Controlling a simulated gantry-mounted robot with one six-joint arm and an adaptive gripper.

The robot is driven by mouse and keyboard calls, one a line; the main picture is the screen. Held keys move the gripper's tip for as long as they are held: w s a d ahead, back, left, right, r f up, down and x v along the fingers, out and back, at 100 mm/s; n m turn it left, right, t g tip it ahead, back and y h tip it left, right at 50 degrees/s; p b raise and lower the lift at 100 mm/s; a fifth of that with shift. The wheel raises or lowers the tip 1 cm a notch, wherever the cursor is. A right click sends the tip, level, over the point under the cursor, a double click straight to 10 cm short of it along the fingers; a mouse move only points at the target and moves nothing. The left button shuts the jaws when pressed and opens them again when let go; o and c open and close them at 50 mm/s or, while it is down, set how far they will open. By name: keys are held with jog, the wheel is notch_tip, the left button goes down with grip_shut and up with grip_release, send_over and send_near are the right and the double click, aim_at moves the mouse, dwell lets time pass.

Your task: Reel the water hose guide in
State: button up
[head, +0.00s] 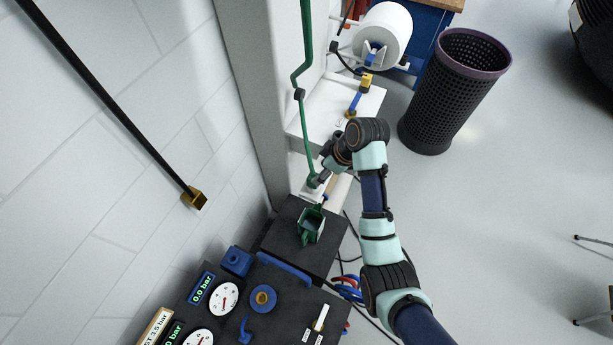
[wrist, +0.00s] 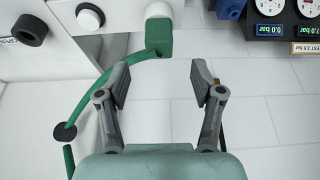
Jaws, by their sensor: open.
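A green bent tube (head: 302,60), which looks like the water hose guide, runs down along the pale vertical panel in the head view, with a black round piece on it. In the wrist view the green tube (wrist: 98,92) curves up from a black disc to a green block (wrist: 159,37). My gripper (head: 320,181) is at the tube's lower end in the head view. In the wrist view my gripper (wrist: 160,82) is open, with nothing between its fingers. The green block lies just beyond the fingertips, apart from them.
A green open-topped holder (head: 311,226) stands on the black bench with gauges (head: 223,299) and a blue ring fitting (head: 263,298). A white reel (head: 384,34) is at the back, beside a dark perforated bin (head: 455,90). The floor at right is mostly clear.

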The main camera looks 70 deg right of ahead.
aim_at(313, 176)
jog(key=x, duration=0.7)
jog(key=shift+w+f, duration=0.1)
jog(key=shift+f, duration=0.2)
grip_shut()
jog(key=shift+r+p, duration=0.65)
dwell(0.5)
jog(key=c, duration=0.8)
grip_release()
grip_shut()
